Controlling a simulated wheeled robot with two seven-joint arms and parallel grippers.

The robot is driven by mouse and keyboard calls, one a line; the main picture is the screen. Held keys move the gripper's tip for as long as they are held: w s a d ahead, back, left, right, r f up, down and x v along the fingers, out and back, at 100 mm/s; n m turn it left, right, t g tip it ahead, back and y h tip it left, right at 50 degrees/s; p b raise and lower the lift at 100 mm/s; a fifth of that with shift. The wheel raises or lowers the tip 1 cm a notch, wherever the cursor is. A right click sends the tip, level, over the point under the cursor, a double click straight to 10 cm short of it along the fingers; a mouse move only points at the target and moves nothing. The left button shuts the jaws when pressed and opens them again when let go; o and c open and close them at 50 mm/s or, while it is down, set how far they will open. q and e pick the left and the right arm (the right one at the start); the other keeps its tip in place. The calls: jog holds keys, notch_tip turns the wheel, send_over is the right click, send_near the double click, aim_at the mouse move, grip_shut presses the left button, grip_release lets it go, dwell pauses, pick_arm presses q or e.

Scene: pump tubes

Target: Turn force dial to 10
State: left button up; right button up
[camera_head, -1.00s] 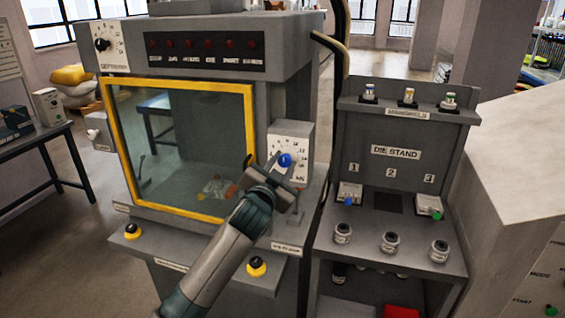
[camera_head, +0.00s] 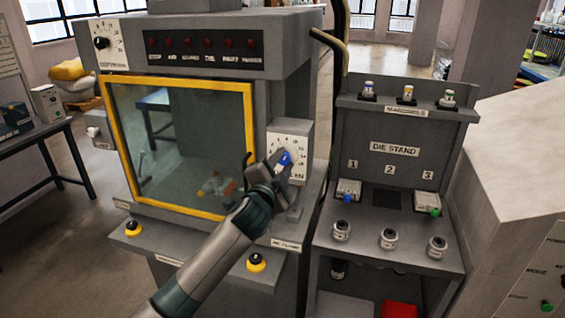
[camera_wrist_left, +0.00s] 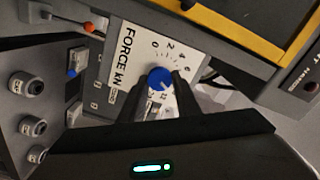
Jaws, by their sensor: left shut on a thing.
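The force dial is a blue knob (camera_head: 286,158) on a white scale plate (camera_head: 301,138) on the right front of the grey press. The left wrist view shows the blue knob (camera_wrist_left: 159,78) and the plate (camera_wrist_left: 128,62) with FORCE kN and the numbers 0, 2, 4 and 6 readable. My left gripper (camera_head: 279,161) is at the dial. In the left wrist view its two dark fingers (camera_wrist_left: 159,86) are shut on the knob, one on each side. The fingers hide part of the scale, and I cannot read the dial's setting. My right gripper is not in view.
A yellow-framed window (camera_head: 180,150) is left of the dial. Yellow-based black buttons (camera_head: 257,263) sit on the ledge below. A die stand (camera_head: 396,150) with several small cylinders stands close on the right. Another white dial (camera_head: 103,44) is at the upper left.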

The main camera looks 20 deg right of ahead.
pick_arm(q)
jog(key=o, duration=1)
jog(key=shift+b+v, duration=2.45)
jog(key=shift+v, duration=6.25)
jog(key=shift+f, duration=0.1)
